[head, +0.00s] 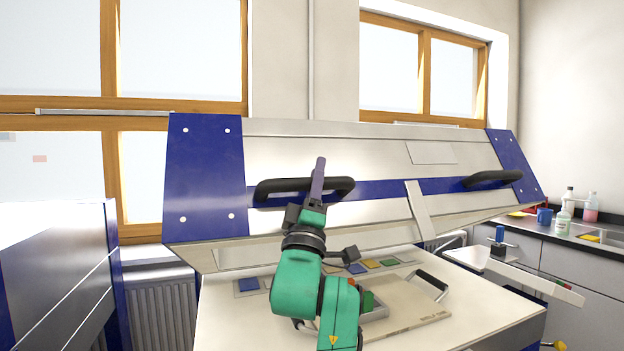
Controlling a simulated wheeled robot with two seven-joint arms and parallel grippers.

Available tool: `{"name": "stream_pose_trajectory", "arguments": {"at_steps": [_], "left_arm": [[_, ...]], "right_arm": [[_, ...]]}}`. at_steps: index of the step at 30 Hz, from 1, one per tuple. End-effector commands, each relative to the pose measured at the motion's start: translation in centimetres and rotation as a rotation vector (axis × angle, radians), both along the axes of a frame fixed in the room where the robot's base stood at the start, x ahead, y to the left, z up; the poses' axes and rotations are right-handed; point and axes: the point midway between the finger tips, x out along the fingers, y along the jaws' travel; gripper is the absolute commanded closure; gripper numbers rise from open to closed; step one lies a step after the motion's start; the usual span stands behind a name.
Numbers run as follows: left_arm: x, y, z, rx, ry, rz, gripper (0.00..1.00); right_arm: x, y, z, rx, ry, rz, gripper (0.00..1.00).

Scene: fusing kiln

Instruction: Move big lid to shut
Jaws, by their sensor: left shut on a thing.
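The big lid (330,155) is a silver metal panel with blue ends and a blue strip. It stands raised and tilted above the pale kiln bed (240,320), with a gap between its lower edge and the bed. It has a black left handle (268,188) and a black right handle (492,179). My left gripper (317,182) is at the right part of the left handle, shut on it, with a purple finger pointing up across the bar. The arm hides part of the bed. My right gripper is not in view.
Coloured glass squares (374,264) and a flat board (415,305) with a black handle (432,280) lie on the bed under the lid. A counter with bottles (562,222) and a blue cup (544,215) is at right. A blue-edged metal unit (60,265) stands at left.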

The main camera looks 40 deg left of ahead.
Motion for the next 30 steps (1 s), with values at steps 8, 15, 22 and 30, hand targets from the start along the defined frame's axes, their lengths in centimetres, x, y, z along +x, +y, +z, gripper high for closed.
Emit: {"name": "stream_pose_trajectory", "arguments": {"at_steps": [8,15,22,30], "left_arm": [[-0.24,-0.54,-1.3,0.015,-0.007,-0.002,1.0],[-0.24,-0.54,-1.23,0.015,-0.007,-0.001,1.0],[-0.27,-0.53,-1.2,0.015,-0.008,-0.001,0.38],[-0.31,-0.51,-1.31,0.016,-0.01,-0.001,0.38]], "right_arm": [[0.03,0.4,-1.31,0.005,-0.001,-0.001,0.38],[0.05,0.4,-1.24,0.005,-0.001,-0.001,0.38],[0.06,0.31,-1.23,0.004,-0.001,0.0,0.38],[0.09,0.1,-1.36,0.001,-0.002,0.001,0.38]]}}
